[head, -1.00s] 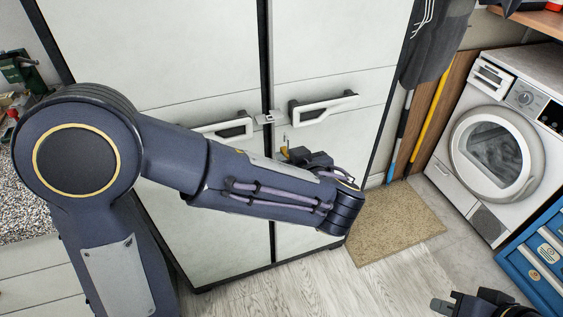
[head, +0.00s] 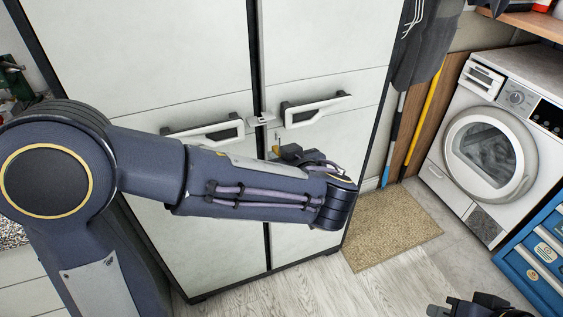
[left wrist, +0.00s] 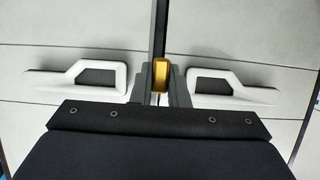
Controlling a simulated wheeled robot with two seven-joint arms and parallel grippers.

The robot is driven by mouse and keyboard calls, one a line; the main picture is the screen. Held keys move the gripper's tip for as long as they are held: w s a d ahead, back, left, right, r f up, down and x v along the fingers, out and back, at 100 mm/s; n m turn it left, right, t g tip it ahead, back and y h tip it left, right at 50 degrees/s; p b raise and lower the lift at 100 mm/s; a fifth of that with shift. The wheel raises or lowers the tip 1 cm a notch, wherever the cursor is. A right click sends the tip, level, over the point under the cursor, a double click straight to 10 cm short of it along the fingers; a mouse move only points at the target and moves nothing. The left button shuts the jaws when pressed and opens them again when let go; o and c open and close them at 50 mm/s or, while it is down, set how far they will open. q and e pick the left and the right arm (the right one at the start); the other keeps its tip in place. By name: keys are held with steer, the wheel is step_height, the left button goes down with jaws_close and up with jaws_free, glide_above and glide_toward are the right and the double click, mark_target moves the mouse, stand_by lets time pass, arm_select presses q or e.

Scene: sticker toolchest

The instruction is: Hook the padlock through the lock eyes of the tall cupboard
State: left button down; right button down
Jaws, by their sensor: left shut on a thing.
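The tall white cupboard (head: 190,60) has two doors with a dark vertical gap between them. Its lock eyes (head: 262,118) are small light tabs at the gap, between the two white handles. My left gripper (head: 284,152) is shut on the yellow padlock (left wrist: 161,72), which shows between the fingers in the left wrist view. In the head view the padlock's thin shackle (head: 277,140) points up, below and slightly right of the lock eyes and apart from them in the picture. Depth to the doors is unclear. My right gripper (head: 468,306) is at the bottom right, partly cut off.
The left handle (head: 205,133) and right handle (head: 315,109) stick out on either side of the lock eyes. A beige mat (head: 392,228) lies on the floor at right. A white washing machine (head: 486,145) and a blue tool chest (head: 540,255) stand further right.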

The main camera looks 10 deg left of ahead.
arm_select(q)
steer(key=shift+w+a+b, duration=0.7)
steer(key=shift+w+a, duration=0.15)
steer(key=shift+w, duration=0.35)
steer(key=shift+w+a+b, duration=0.65)
steer(key=shift+w+a, duration=0.15)
steer(key=shift+w, duration=0.45)
steer(key=shift+w+a+b, duration=0.7)
steer(key=shift+w+a, duration=0.15)
steer(key=shift+w, duration=0.35)
steer(key=shift+b, duration=1.9)
stand_by(0.4)
steer(key=shift+f+b, duration=1.05)
steer(key=shift+b, duration=0.35)
stand_by(0.6)
